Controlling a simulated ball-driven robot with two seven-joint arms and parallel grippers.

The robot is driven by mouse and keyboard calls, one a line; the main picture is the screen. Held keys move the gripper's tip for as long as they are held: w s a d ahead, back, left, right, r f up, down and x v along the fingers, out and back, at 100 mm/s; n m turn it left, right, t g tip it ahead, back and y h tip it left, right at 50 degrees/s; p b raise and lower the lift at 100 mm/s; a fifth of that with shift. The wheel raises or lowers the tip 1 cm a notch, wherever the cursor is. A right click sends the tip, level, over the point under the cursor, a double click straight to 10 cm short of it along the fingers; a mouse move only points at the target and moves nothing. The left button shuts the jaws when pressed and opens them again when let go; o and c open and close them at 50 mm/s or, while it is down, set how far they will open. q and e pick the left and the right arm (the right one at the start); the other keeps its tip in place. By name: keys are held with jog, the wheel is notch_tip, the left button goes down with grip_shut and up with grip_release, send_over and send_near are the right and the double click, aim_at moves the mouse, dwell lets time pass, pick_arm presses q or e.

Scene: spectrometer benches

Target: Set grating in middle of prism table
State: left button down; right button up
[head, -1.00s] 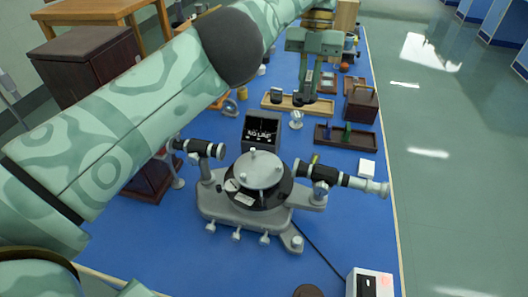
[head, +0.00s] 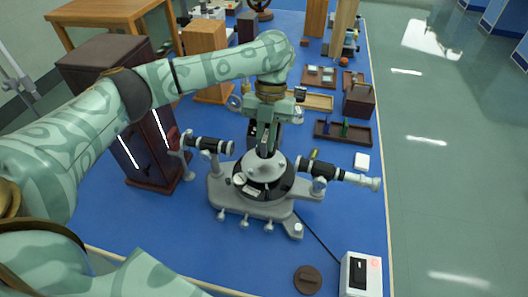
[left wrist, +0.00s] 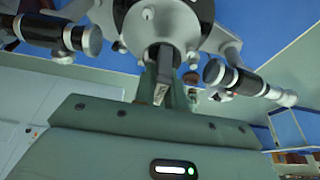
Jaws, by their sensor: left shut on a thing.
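The spectrometer stands on the blue bench in the head view. Its round grey prism table (head: 282,166) is at its middle and also shows at the top of the left wrist view (left wrist: 135,38). My left gripper (head: 265,151) points down over the prism table, close above its middle. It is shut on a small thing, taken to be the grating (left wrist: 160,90). The fingers hide most of the thing, so its face cannot be made out. I cannot tell whether it touches the table. My right gripper is not in view.
The collimator (head: 210,145) and the telescope (head: 345,177) flank the prism table. A wooden tray (head: 322,104) and a dark tray (head: 362,139) lie behind. A white-topped control box (head: 350,285) and a dark disc (head: 307,279) are in front. A dark cabinet (head: 100,75) stands left.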

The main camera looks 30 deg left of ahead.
aim_at(263, 151)
pick_arm(q)
jog(key=shift+s+f, duration=0.15)
jog(key=shift+f, duration=0.1)
jog(key=x, duration=0.1)
jog(key=b+x, duration=0.2)
jog(key=shift+a+f, duration=0.3)
jog(key=shift+f, duration=0.1)
jog(key=shift+w+r, duration=0.1)
jog(key=shift+w, duration=0.15)
jog(key=c, duration=1.5)
grip_release()
jog(key=shift+o, duration=0.2)
jog(key=d+p+v, duration=0.1)
jog(key=p+v, duration=0.3)
jog(key=v, duration=0.8)
jog(key=shift+a+p, duration=0.35)
jog(key=shift+a, duration=0.05)
